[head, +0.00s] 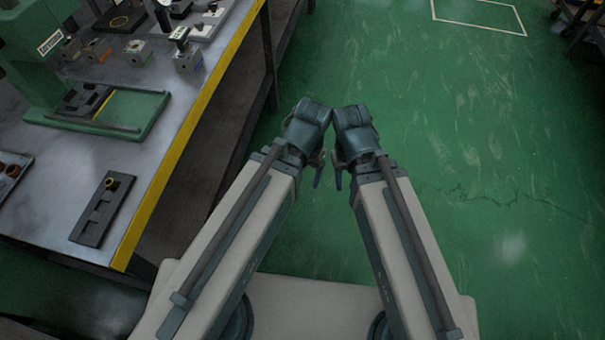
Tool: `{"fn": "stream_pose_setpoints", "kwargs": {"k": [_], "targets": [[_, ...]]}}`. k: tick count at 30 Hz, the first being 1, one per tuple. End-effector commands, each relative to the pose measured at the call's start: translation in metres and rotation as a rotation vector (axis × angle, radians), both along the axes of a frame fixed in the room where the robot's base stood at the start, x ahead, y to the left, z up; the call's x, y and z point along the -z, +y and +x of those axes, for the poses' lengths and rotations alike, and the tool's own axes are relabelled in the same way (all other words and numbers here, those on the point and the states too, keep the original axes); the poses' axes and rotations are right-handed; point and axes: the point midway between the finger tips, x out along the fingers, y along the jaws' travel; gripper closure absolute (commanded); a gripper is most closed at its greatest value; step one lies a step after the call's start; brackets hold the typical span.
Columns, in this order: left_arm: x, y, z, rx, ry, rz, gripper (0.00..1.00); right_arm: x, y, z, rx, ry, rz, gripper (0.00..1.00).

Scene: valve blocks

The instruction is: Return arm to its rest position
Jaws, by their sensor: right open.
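My two arms come up from the bottom of the head view, pale with dark joints, and lean toward each other over the floor. Their dark ends nearly meet near the middle. My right gripper (338,176) shows only in part, below the end of the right arm; it is open and I see nothing in it. My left gripper (318,174) is mostly hidden by its own arm, so its jaw state does not show. Both are to the right of the workbench (140,165) and apart from it.
The bench has a yellow front edge (190,125). On it are a green press (125,125), several small valve blocks such as a grey one (187,61), and a dark plate (95,222) with a brass-coloured ring. Green floor (470,130) to the right is clear.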

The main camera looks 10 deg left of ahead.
Motion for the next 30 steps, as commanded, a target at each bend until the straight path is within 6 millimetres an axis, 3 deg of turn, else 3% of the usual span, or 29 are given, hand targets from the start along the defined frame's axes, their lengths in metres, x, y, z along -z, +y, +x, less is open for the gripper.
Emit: {"fn": "stream_pose_setpoints", "kwargs": {"k": [11,17,23,30], "targets": [[-0.001,0.001,-0.002,0.029,0.004,0.022,0.18,-0.001,0.000,0.000,0.000,0.000,0.000,0.50],[-0.021,0.001,-0.002,0.027,0.004,0.021,0.18,-0.021,0.000,0.000,0.000,0.000,0.000,0.50],[-0.072,0.001,-0.002,0.027,0.003,0.021,0.18,-0.071,0.000,0.000,0.000,0.000,0.000,0.50],[-0.151,0.001,-0.002,0.026,0.003,0.021,0.18,-0.151,0.000,0.000,0.001,0.000,0.000,0.50]]}}
